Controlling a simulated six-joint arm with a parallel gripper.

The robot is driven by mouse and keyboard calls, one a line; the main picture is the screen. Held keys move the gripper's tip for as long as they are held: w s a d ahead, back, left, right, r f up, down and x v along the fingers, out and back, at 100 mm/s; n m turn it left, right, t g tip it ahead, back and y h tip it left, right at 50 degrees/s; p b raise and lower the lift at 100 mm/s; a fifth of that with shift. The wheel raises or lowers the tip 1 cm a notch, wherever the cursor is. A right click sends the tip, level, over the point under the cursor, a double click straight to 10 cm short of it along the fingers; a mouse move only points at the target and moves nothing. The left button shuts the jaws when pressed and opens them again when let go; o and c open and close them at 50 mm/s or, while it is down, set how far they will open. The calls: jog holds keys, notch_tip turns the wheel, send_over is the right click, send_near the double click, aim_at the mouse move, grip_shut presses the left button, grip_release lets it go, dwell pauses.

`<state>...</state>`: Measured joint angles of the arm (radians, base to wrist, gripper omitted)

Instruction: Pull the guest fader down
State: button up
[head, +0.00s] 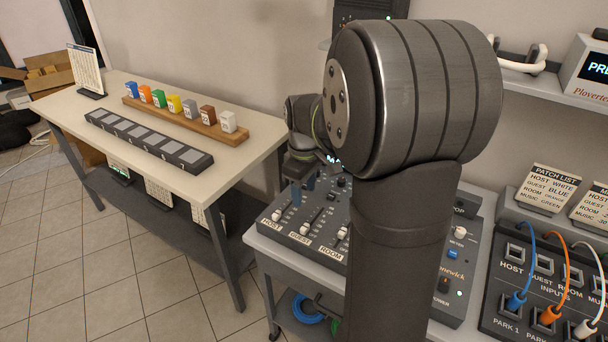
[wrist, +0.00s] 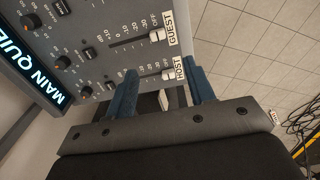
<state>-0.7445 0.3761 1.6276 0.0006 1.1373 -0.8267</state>
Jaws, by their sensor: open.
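The guest fader's white cap (wrist: 157,35) sits at the end of its slot beside the GUEST label (wrist: 173,27), by the OFF mark; the same cap (head: 305,228) shows in the head view on the grey mixer (head: 310,249). The host fader's white cap (wrist: 168,75) is also near its label end. My gripper (wrist: 162,72) is open, its two blue fingers apart with nothing held. In the wrist view the host cap appears between the fingertips and the guest cap lies beyond them. In the head view my gripper (head: 301,190) is over the mixer's left part. Its height is unclear.
My arm hides much of the mixer in the head view. A patch panel (head: 520,330) with blue, orange and white cables stands at right. A table (head: 75,109) with coloured blocks on a wooden rack (head: 205,128) stands at left. Tiled floor lies between them.

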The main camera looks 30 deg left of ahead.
notch_tip(320, 180, up, 5)
send_over(305, 226)
jog(key=shift+s+f, duration=0.2)
jog(key=shift+s, duration=0.1)
notch_tip(305, 226, down, 18)
jog(key=shift+r, duration=0.2)
jog(key=shift+w, duration=0.35)
dwell(0.4)
